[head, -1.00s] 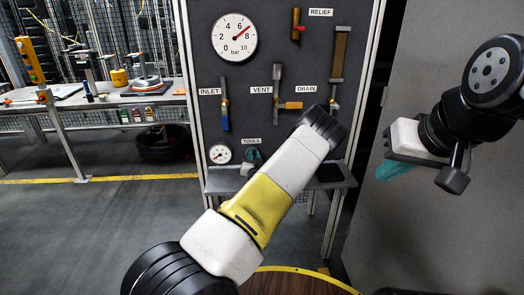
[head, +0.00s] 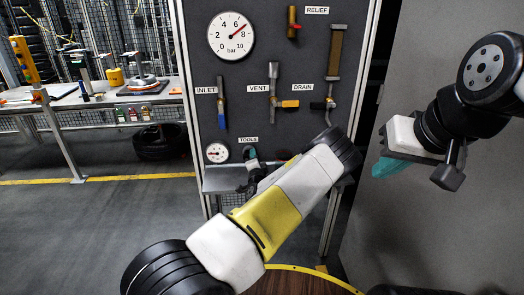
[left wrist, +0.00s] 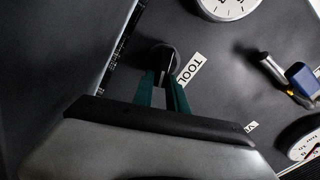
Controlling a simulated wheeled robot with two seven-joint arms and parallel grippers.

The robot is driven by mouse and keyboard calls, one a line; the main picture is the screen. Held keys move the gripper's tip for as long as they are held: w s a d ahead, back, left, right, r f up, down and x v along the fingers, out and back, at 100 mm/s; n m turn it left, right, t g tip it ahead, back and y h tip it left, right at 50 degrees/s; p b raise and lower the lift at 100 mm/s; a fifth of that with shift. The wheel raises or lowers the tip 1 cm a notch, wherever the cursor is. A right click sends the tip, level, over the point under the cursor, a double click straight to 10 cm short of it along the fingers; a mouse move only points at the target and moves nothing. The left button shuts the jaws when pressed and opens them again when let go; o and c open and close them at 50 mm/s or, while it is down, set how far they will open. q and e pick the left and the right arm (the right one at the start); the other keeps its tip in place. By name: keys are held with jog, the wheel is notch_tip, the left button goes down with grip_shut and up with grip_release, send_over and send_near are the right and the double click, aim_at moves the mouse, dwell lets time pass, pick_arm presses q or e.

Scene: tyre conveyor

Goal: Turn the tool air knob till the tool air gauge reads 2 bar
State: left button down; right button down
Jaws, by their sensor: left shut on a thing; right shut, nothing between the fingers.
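The tool air knob (left wrist: 166,57) is a dark round knob beside the TOOLS label on the grey panel. In the left wrist view my left gripper (left wrist: 164,80) has its teal fingers shut on it. In the head view the left gripper (head: 251,155) is at the knob, which is mostly hidden by it and my forearm. The tool air gauge (head: 217,153) is a small white dial left of the knob, with a red needle pointing roughly left; its figures are too small to read. My right gripper (head: 388,166) is shut and empty at the right, away from the panel.
A large bar gauge (head: 231,36) reads about 7. The blue inlet handle (head: 222,118), orange vent handle (head: 289,103), drain valve (head: 330,104) and red relief valve (head: 293,22) sit above. A small shelf (head: 223,180) juts out below the knob. A workbench (head: 130,97) stands left.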

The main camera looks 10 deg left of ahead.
pick_arm(q)
jog(key=shift+d+f+m, duration=0.1)
jog(key=shift+f+m, duration=0.1)
jog(key=shift+m, duration=0.7)
jog(key=c, duration=1.3)
grip_release()
